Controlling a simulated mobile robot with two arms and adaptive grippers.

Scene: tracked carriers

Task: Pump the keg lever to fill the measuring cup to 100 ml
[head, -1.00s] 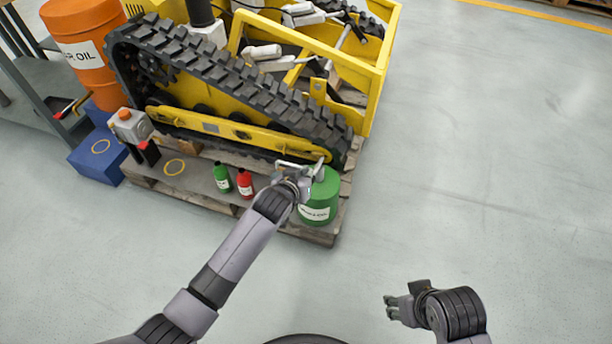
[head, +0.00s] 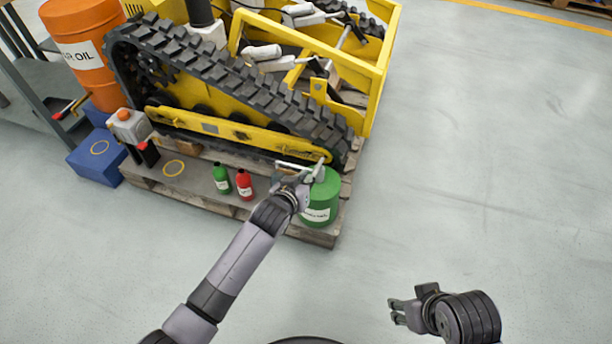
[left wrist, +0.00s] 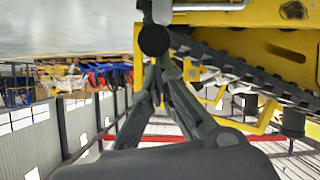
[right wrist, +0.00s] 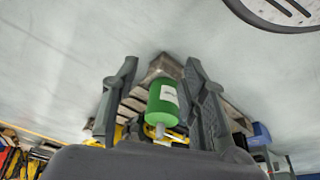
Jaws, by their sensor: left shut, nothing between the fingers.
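The green keg (head: 325,208) stands upright at the front right corner of the wooden pallet. My left gripper (head: 305,176) is at the keg's top and partly covers it. In the left wrist view the fingers of the left gripper (left wrist: 153,68) are shut with tips together, close to a round black knob (left wrist: 154,40). I cannot tell whether they touch it. I cannot clearly make out the lever or a measuring cup. My right gripper (head: 394,312) is open and empty, low over the floor. The keg (right wrist: 164,105) shows beyond its parted fingers (right wrist: 158,72).
A green bottle (head: 221,180) and a red bottle (head: 244,186) stand left of the keg on the pallet (head: 185,194). The yellow tracked carrier (head: 230,130) rises behind. An orange drum (head: 85,60) and blue box (head: 96,160) are left. The floor right is clear.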

